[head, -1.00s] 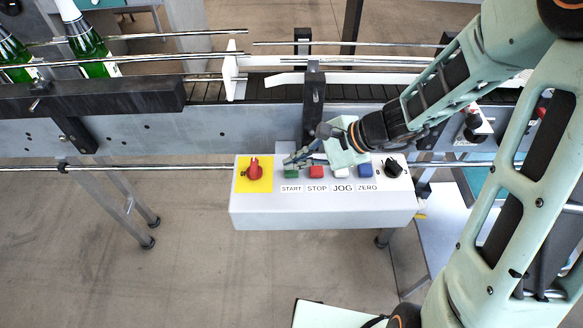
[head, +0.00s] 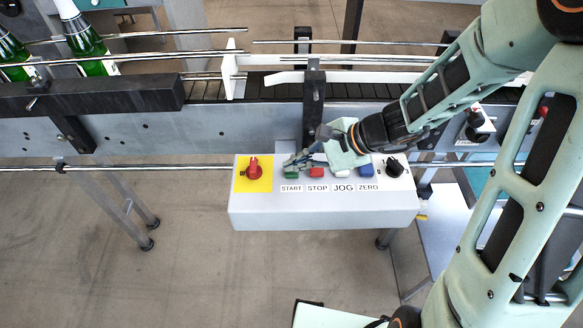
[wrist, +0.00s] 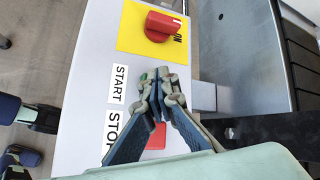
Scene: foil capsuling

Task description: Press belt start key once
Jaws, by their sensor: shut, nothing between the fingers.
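The green start key (head: 291,174) sits on the light grey control box (head: 320,212), above its START label (head: 291,188). My gripper (head: 290,163) is shut and empty, with its fingertips over or at the start key from behind. In the wrist view, the shut fingertips (wrist: 158,73) cover most of the key, and only a sliver of green (wrist: 143,77) shows. I cannot tell whether the tips touch the key.
A red stop key (head: 317,173), a white jog key, a blue zero key (head: 365,171) and a black knob (head: 394,168) lie to the right. A red rotary switch (head: 254,169) on a yellow plate is left. The conveyor (head: 215,92) with green bottles (head: 88,44) runs behind.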

